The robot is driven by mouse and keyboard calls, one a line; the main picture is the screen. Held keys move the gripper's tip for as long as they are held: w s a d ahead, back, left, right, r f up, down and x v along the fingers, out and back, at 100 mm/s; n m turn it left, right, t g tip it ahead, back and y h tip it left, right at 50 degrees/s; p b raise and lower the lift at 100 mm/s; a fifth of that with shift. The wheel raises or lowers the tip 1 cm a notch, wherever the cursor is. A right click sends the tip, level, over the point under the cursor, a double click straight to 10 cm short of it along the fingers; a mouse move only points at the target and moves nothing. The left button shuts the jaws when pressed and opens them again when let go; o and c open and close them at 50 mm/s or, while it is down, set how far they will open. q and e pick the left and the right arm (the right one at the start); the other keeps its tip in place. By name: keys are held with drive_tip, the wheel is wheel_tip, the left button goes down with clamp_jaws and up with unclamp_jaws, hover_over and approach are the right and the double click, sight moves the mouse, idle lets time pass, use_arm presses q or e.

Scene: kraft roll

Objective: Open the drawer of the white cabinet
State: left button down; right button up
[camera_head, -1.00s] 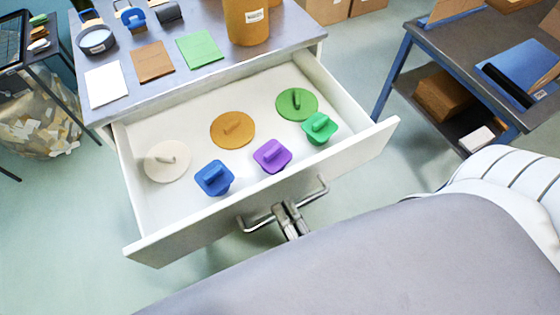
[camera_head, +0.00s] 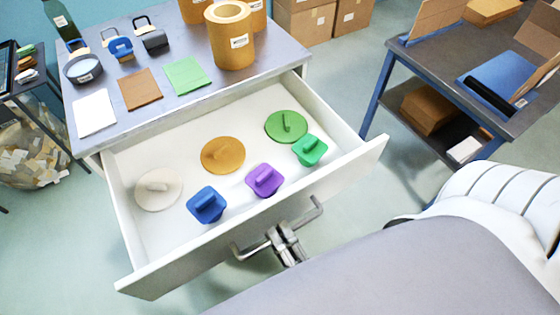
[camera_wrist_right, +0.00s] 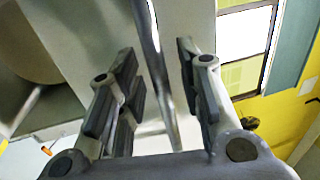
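The white cabinet's drawer (camera_head: 300,213) stands pulled well out below the grey top (camera_head: 130,118), its inside showing. Its metal bar handle (camera_head: 314,212) is on the front panel. My right gripper (camera_head: 283,236) is at the middle of this handle, with its fingers spread apart. In the right wrist view the open fingers (camera_wrist_right: 158,85) stand on either side of the handle bar (camera_wrist_right: 150,40), with gaps visible. My left gripper is not in view.
The drawer holds several coloured knobbed pieces, such as a blue one (camera_head: 206,204) and an orange disc (camera_head: 223,155). A blue-legged table (camera_head: 420,60) stands at the right, with open floor between.

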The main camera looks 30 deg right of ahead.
drive_tip(key=s+f, duration=0.2)
drive_tip(key=s, duration=0.9)
drive_tip(key=shift+s+d+f, duration=0.15)
drive_tip(key=shift+s, duration=0.25)
drive_tip(key=shift+f, duration=0.1)
